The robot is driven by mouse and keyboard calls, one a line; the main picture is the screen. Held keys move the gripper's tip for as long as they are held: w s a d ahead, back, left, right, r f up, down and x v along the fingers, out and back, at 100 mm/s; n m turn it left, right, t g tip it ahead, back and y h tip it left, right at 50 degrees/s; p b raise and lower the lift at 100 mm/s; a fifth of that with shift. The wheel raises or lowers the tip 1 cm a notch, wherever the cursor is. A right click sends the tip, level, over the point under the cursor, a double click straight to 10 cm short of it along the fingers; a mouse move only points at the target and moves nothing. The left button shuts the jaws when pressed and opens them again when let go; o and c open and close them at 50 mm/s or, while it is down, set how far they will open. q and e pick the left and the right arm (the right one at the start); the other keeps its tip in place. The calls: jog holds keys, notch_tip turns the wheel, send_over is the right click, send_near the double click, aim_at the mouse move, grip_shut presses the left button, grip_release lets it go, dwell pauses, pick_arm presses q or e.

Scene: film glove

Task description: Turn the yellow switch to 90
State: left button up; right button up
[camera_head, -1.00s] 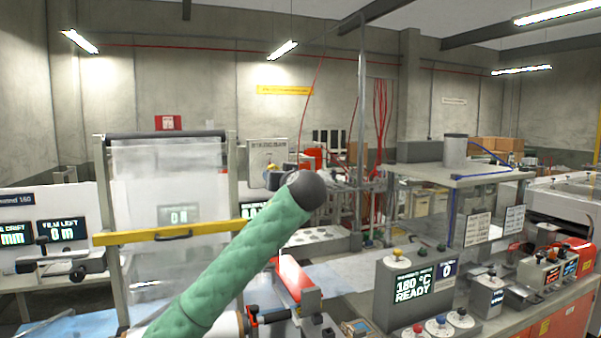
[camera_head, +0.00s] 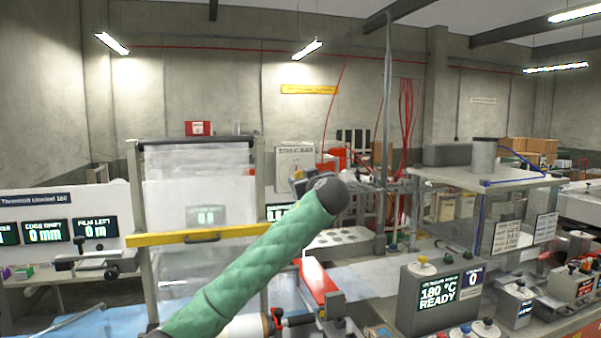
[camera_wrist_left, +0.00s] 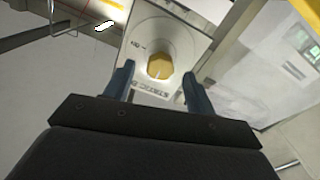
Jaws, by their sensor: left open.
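The yellow switch (camera_wrist_left: 159,66) shows in the left wrist view as a round knob on a pale grey panel (camera_wrist_left: 150,30). Its lettering appears upside down and seems to read STATIC. My left gripper (camera_wrist_left: 157,73) is open, with one dark finger on each side of the knob in the picture. I cannot tell whether the fingers touch it or how far off it is. In the head view my left gripper (camera_head: 301,184) is small and partly hidden behind my arm's dark end, in front of a pale box (camera_head: 295,156). My right gripper is not in view.
A film frame with a yellow bar (camera_head: 160,239) stands left of the gripper. A red-topped part (camera_head: 317,279) lies below my arm. A grey box reading 180 °C READY (camera_head: 425,305) carries another yellow knob (camera_head: 423,260) at the right.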

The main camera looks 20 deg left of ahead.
aim_at(299, 175)
pick_arm(q)
jog(key=p+x, duration=0.1)
jog(key=x, duration=0.2)
jog(key=shift+s+r+p, duration=0.1)
jog(key=shift+r+p, duration=0.1)
jog(key=shift+p, duration=0.1)
jog(key=shift+w+a+f, duration=0.15)
jog(key=shift+w+a, duration=0.1)
jog(key=shift+w, duration=0.15)
